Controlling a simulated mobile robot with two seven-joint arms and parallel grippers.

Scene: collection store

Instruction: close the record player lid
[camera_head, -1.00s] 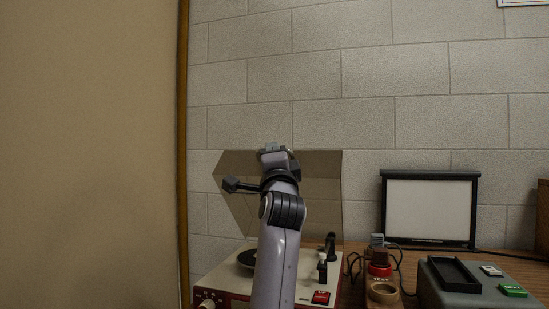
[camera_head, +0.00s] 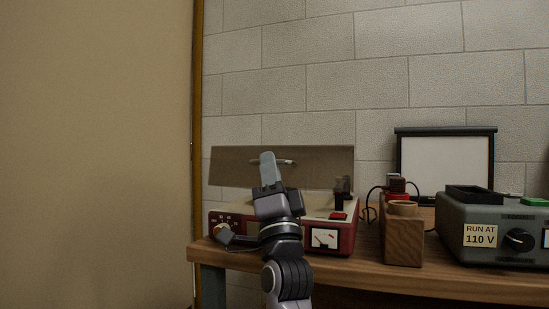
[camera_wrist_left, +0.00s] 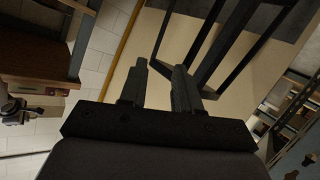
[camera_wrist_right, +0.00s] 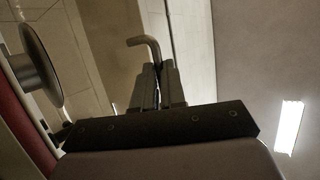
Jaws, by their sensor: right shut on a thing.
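The record player (camera_head: 346,237) has a red front and stands on the wooden bench. Its tinted lid (camera_head: 325,165) is open, raised above the body at the back. My right gripper (camera_head: 268,168) is in front of the lid, at its small metal handle (camera_head: 287,161). In the right wrist view its fingers (camera_wrist_right: 158,85) are shut on the bent handle rod (camera_wrist_right: 146,44). My right arm hides part of the player's front and deck. My left gripper (camera_wrist_left: 160,85) shows only in the left wrist view; its fingers are apart with nothing between them.
Right of the player stand a wooden block (camera_head: 403,238) with a ring on top, a grey box (camera_head: 480,235) labelled 110 V and a framed white panel (camera_head: 446,163). A beige partition (camera_head: 100,150) is at left. A dark frame (camera_wrist_left: 225,50) is close beyond my left fingers.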

